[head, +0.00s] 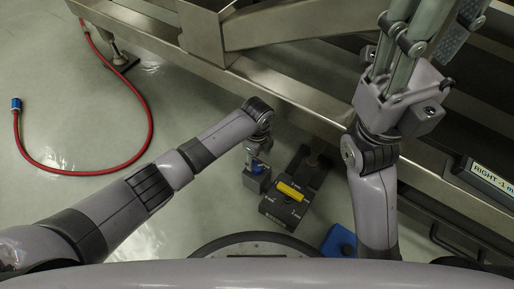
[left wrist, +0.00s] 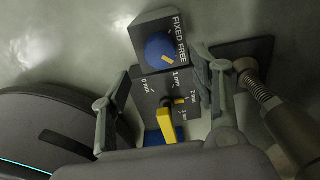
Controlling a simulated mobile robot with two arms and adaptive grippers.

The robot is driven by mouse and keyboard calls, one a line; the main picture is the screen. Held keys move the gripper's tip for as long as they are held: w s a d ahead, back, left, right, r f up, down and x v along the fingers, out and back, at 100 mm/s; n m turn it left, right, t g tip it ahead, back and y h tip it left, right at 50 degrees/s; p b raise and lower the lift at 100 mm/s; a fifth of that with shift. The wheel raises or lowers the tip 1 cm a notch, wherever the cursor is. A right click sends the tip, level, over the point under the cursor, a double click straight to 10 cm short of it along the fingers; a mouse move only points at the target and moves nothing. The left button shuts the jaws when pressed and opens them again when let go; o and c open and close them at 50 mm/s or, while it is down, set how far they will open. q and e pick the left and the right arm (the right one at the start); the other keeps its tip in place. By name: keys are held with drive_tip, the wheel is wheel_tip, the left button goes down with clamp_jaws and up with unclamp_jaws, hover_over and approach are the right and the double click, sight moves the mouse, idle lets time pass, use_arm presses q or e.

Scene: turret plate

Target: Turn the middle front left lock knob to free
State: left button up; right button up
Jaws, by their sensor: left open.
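A dark block (left wrist: 146,25) marked FIXED and FREE carries a round blue knob (left wrist: 158,46) in the left wrist view. The knob's short orange mark lies at its lower right edge; I cannot tell surely which word it points to. In the head view the blue knob (head: 257,169) sits just below my left gripper (head: 256,152). My left gripper is open, its fingers (left wrist: 160,80) spread on either side, with nothing held. My right gripper (head: 420,35) points up over the steel frame, its fingertips partly cut off; I cannot tell its state.
Beside the knob block is a dark box with a yellow lever (head: 290,191) and a millimetre scale; the lever (left wrist: 166,124) lies between my fingers. Another blue part (head: 340,240) is at lower right. A steel frame (head: 265,85) crosses above. A red hose (head: 150,115) lies on the floor.

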sight(257, 166)
use_arm(q)
wheel_tip(257, 166, up, 5)
drive_tip(key=shift+r, duration=0.1)
idle(0.6)
